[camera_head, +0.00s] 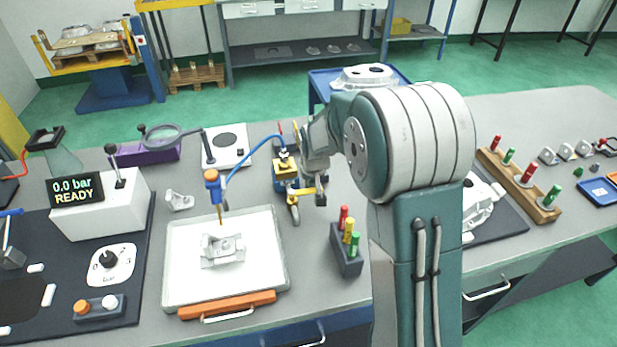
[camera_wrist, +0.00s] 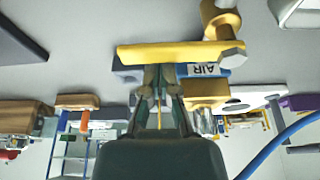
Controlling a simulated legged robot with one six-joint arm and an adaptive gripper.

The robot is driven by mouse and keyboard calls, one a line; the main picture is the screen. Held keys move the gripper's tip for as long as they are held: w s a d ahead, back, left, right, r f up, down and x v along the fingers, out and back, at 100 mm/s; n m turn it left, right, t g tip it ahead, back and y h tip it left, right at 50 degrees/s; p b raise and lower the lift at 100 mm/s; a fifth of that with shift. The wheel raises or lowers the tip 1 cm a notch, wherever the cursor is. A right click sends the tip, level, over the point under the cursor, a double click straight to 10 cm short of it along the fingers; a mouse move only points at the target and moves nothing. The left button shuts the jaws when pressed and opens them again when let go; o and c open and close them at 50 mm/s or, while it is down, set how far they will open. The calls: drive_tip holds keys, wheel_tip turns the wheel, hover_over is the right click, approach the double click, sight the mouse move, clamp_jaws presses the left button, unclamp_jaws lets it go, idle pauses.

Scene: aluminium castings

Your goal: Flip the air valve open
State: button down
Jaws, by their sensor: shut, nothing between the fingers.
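The air valve (camera_head: 284,172) stands on the bench as a blue and yellow fitting with a blue hose. Its yellow lever (camera_wrist: 190,52) lies crosswise in the wrist view, with a bolt head at one end. A label reading AIR (camera_wrist: 203,70) sits on the blue body just by it. My gripper (camera_wrist: 160,72) is shut and empty, its fingertips close to the lever's side. I cannot tell whether they touch it.
A display (camera_head: 76,190) reads 0.0 bar READY. A tray (camera_head: 173,260) with a casting (camera_head: 222,250) lies left of the valve, a blue dispenser (camera_head: 212,186) above it. A holder (camera_head: 347,262) with coloured pegs stands in front of my gripper. The blue hose (camera_head: 243,160) arches behind.

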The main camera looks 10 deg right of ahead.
drive_tip(key=shift+s+d+m+h, duration=0.1)
drive_tip(key=shift+s+m+h, duration=0.3)
drive_tip(key=shift+m, duration=0.5)
drive_tip(key=shift+s+m, duration=0.55)
drive_tip(key=shift+m, duration=0.45)
drive_tip(key=s+m+h, duration=0.1)
drive_tip(key=m, duration=0.1)
drive_tip(key=s+m+g, duration=0.1)
drive_tip(key=m, duration=0.1)
drive_tip(key=shift+h, duration=0.4)
drive_tip(key=m, duration=0.2)
drive_tip(key=s+a+m+g, duration=0.1)
drive_tip(key=m, duration=0.1)
drive_tip(key=s+a+m+h, duration=0.1)
drive_tip(key=m, duration=0.1)
drive_tip(key=shift+s, duration=0.15)
drive_tip(key=m, duration=0.1)
drive_tip(key=a+m+g, duration=0.1)
drive_tip(key=m, duration=0.1)
drive_tip(key=shift+s, duration=0.4)
drive_tip(key=shift+s+a+g, duration=0.15)
drive_tip(key=shift+a+g, duration=0.15)
drive_tip(key=shift+a, duration=0.15)
